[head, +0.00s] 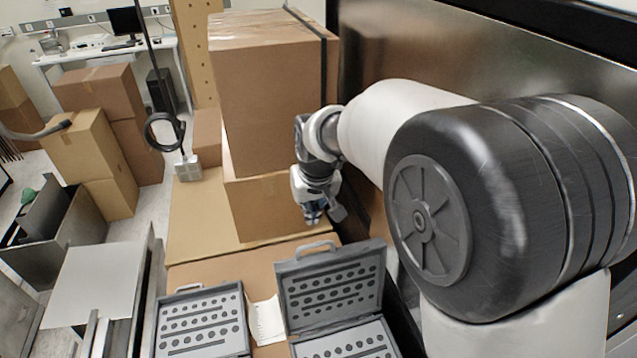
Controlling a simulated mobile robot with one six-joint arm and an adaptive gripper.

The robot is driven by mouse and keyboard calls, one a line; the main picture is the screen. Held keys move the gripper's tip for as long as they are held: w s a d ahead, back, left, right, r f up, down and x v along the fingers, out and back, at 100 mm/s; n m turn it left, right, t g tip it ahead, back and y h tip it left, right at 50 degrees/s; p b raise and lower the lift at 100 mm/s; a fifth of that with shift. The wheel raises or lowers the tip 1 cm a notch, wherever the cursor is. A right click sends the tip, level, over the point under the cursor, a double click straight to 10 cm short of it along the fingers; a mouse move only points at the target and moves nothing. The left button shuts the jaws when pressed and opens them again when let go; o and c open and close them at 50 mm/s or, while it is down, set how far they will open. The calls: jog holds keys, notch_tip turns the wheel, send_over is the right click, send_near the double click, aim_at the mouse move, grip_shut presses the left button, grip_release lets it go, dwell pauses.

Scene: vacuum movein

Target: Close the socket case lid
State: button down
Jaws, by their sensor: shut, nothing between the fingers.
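A grey socket case stands open at the bottom of the head view. Its lid (333,282), with rows of dark holes and a handle on its top edge, stands raised and leans back. Its base (345,343) lies in front, cut off by the frame's lower edge. A similar grey holed panel with a handle (202,322) is to its left; I cannot tell whether it is a separate case. My gripper (318,215) hangs above and behind the lid's handle, apart from it, in front of the stacked boxes. It is shut and empty.
Large cardboard boxes (265,80) are stacked behind my gripper. A dark metal wall (470,50) runs along the right. A paper sheet (266,320) lies between the two holed panels. Bare cardboard (205,225) is free left of the boxes.

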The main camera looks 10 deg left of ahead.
jog(key=s, duration=0.1)
jog(key=s+d+f, duration=0.1)
jog(key=s+f, duration=0.1)
jog(key=shift+d+p, duration=0.25)
jog(key=shift+p, duration=0.1)
jog(key=shift+s+b, duration=0.1)
jog(key=shift+b, duration=0.25)
